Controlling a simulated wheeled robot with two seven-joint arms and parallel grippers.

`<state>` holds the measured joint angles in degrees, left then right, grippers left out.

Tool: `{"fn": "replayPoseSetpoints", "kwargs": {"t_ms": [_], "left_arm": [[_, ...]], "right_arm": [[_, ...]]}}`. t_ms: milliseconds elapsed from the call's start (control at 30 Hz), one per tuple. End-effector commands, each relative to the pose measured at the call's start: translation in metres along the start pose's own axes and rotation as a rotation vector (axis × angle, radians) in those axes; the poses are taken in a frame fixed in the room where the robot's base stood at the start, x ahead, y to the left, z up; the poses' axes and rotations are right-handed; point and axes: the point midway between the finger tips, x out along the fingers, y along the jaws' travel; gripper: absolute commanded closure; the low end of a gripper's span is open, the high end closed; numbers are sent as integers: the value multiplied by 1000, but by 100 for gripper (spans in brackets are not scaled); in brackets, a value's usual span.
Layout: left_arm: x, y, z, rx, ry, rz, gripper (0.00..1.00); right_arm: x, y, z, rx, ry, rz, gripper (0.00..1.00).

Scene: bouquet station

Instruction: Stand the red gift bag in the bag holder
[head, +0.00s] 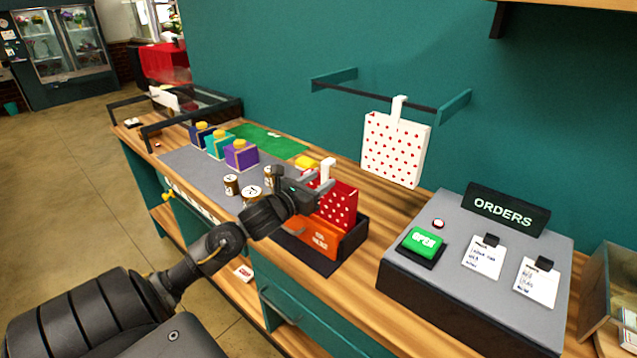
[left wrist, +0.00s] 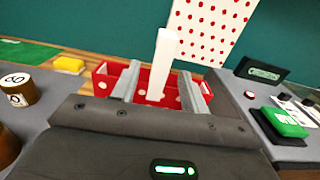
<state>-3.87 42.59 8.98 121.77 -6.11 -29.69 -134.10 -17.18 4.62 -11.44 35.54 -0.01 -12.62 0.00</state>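The red gift bag (head: 341,203) has white dots and a white upright handle tab (head: 327,170). It stands upright, its lower part hidden behind the orange front of the dark bag holder (head: 355,240) on the counter. My left gripper (head: 318,181) is at the top of the bag. In the left wrist view, the gripper's two fingers (left wrist: 160,85) are spread on either side of the white tab (left wrist: 166,55), with red gaps showing beside it. The red bag's rim (left wrist: 104,80) shows beyond them. My right gripper is not in view.
A white red-dotted bag (head: 394,150) hangs from a wall rail (head: 375,95) behind. The grey ORDERS console (head: 455,255) with a green button stands right of the holder. Small jars (head: 232,184) and colored boxes (head: 241,155) stand to the left.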

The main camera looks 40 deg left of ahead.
Motion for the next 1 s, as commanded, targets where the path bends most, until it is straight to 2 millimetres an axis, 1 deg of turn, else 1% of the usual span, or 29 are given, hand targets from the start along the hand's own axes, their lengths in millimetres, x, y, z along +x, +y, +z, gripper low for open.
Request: {"fn": "replayPoseSetpoints", "kwargs": {"t_ms": [167, 267, 367, 700, 833, 1000], "left_arm": [[0, 0, -1, 0, 1, 0, 55], [-5, 0, -2, 1, 2, 0, 55], [-17, 0, -4, 2, 3, 0, 55], [-78, 0, -4, 2, 3, 0, 55], [-95, 0, -3, 0, 2, 1, 55], [-106, 0, -1, 0, 1, 0, 55]], "right_arm": [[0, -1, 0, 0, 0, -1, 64], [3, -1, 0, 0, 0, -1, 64], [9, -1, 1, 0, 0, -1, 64], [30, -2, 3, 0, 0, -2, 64], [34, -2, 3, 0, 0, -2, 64], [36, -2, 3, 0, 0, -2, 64]]}}
